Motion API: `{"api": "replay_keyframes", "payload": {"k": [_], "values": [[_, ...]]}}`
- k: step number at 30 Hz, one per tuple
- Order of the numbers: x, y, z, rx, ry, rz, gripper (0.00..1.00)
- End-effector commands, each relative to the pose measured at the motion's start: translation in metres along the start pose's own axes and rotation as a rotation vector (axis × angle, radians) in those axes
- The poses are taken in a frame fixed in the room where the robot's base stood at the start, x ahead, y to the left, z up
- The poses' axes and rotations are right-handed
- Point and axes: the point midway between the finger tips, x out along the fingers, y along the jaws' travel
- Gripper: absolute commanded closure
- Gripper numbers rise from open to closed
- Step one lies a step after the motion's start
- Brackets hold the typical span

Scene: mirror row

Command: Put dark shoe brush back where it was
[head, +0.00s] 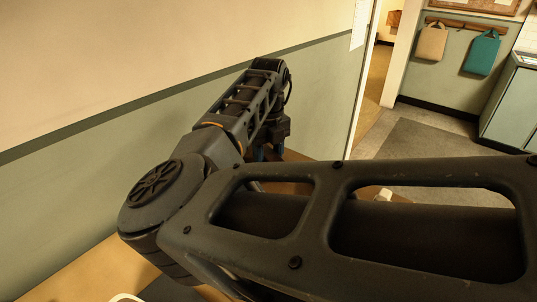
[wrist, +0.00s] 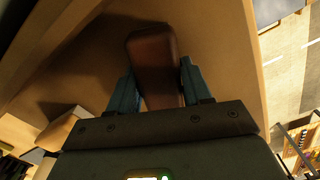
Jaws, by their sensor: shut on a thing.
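My gripper (wrist: 160,82) is shut on the dark shoe brush (wrist: 153,58), a dark brown block with rounded corners. In the wrist view its blue fingers are on either side of the brush, whose far end sticks out beyond them over a tan wooden surface (wrist: 222,45). I cannot tell whether the brush touches that surface. In the head view my gripper (head: 268,152) is at the far end of my arm near the wall, and the arm hides the brush.
A tan tabletop (head: 85,268) lies beneath my arm, largely hidden. The green and cream wall (head: 80,190) runs close along the left. A small white thing (head: 384,194) shows behind my arm. In the wrist view a pale block (wrist: 62,128) is at the lower left.

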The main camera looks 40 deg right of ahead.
Motion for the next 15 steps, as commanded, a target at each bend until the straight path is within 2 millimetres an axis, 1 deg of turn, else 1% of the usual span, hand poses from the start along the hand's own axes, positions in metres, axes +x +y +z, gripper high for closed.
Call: {"api": "replay_keyframes", "payload": {"k": [1, 9, 15], "values": [[0.0019, -0.0002, -0.0002, 0.000, 0.001, 0.000, 0.50], [0.0010, -0.0002, -0.0001, 0.000, 0.000, 0.000, 0.26], [0.0006, -0.0002, -0.0001, 0.000, 0.000, 0.000, 0.26]]}}
